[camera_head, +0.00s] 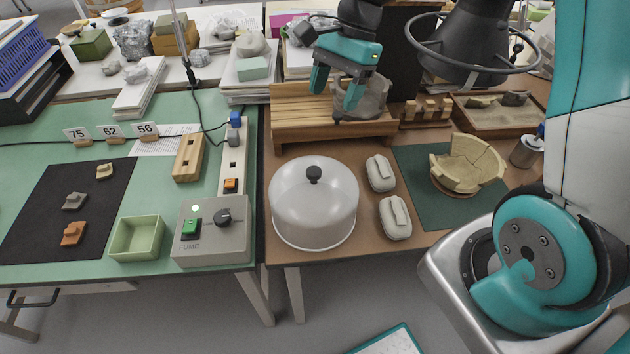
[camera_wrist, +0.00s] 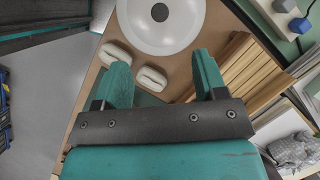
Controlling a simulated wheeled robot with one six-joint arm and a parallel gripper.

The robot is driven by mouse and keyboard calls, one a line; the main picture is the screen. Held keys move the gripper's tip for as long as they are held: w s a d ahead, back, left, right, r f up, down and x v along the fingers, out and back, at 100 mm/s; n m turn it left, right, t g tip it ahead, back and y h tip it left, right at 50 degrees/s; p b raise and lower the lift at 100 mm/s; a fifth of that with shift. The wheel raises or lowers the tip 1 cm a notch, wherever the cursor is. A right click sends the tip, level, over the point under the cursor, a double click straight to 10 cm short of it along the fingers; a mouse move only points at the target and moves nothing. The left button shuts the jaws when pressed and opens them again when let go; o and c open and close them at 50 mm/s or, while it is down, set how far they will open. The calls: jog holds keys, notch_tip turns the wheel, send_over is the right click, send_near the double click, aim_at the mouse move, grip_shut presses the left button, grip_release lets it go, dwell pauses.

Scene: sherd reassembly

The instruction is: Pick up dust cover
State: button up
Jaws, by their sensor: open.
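The dust cover is a clear, whitish dome (camera_head: 313,207) with a black knob on top. It stands on the brown table near its front edge in the head view. My gripper (camera_head: 342,96) is teal, open and empty. In the head view it hangs over the wooden slatted rack, behind and above the dome and apart from it. The gripper also shows in the wrist view (camera_wrist: 160,75).
Two pale padded weights (camera_head: 395,217) lie just right of the dome. A partly rebuilt bowl (camera_head: 467,164) sits on a green mat. A slatted rack (camera_head: 300,118) with a grey pot (camera_head: 374,98) stands behind. A grey control box (camera_head: 213,232) stands left of the dome.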

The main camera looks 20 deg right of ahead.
notch_tip(320, 180, down, 2)
jog(key=m, duration=0.1)
send_over(314, 170)
jog(key=d, duration=0.1)
jog(key=f, duration=0.6)
jog(key=w+f+p, duration=0.1)
jog(key=f, duration=0.2)
jog(key=shift+d+f, duration=0.2)
jog(key=shift+f, duration=0.2)
jog(key=shift+s+d+p+x, duration=0.15)
jog(key=shift+p+x, duration=0.15)
jog(key=shift+x, duration=1.05)
jog(key=shift+s+d+p+x, duration=0.1)
jog(key=shift+p+x, duration=0.2)
jog(key=shift+x, duration=1.05)
grip_shut()
